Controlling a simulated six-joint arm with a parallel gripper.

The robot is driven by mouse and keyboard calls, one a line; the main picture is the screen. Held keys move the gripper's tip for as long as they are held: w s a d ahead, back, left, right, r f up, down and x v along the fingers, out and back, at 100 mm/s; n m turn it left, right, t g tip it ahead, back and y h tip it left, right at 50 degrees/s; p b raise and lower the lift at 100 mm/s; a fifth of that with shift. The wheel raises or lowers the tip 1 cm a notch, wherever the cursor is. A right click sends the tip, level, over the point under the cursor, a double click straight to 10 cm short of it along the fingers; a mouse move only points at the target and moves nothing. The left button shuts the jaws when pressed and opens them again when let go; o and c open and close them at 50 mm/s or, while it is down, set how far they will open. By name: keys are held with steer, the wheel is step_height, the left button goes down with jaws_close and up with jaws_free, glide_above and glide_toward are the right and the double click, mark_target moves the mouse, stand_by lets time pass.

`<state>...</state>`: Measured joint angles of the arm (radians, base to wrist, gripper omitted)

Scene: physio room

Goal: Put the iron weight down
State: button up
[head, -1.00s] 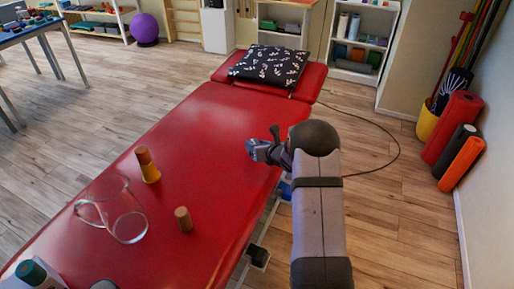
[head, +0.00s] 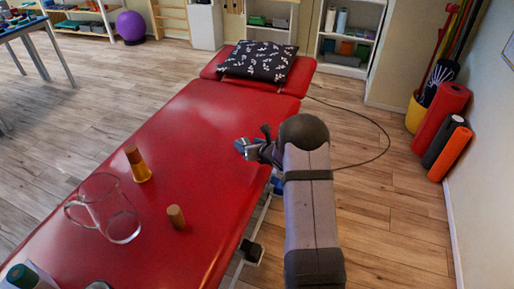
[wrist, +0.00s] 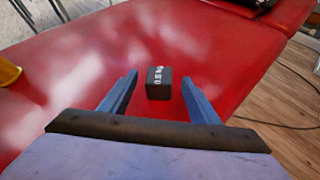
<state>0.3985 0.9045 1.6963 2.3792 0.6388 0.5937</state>
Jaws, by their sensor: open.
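My gripper (wrist: 160,79) is open, with one blue finger on each side of the weight and a visible gap to each. In the head view my gripper (head: 243,148) is over the right edge area of the couch (head: 205,115). I cannot make out the weight in the head view.
A patterned pillow (head: 260,60) lies at the far end.

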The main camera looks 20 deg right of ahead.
steer(key=b+v, duration=0.1)
steer(key=v, duration=1)
steer(key=shift+s, duration=0.1)
steer(key=s+a+n+g+y, duration=0.35)
steer(key=s+a+n, duration=0.35)
steer(key=a+n, duration=0.3)
steer(key=s+a+n+g+y, duration=0.2)
steer(key=s+a+n+g, duration=0.2)
steer(key=s+a+n, duration=0.6)
steer(key=s+d+f+n+g+h, duration=0.1)
steer(key=s+d+n+g+h, duration=0.1)
steer(key=s+n, duration=0.5)
steer(key=s+d+n+g+h, duration=0.2)
steer(key=s+n+g+h, duration=0.1)
steer(key=s+n, duration=0.4)
steer(key=n+h, duration=0.1)
steer(key=n, duration=0.2)
steer(key=shift+f, duration=0.4)
steer(key=shift+r+h, duration=0.1)
steer(key=shift+h, duration=0.15)
step_height(320, 180, up, 11)
steer(key=p, duration=1.1)
steer(key=shift+r, duration=0.25)
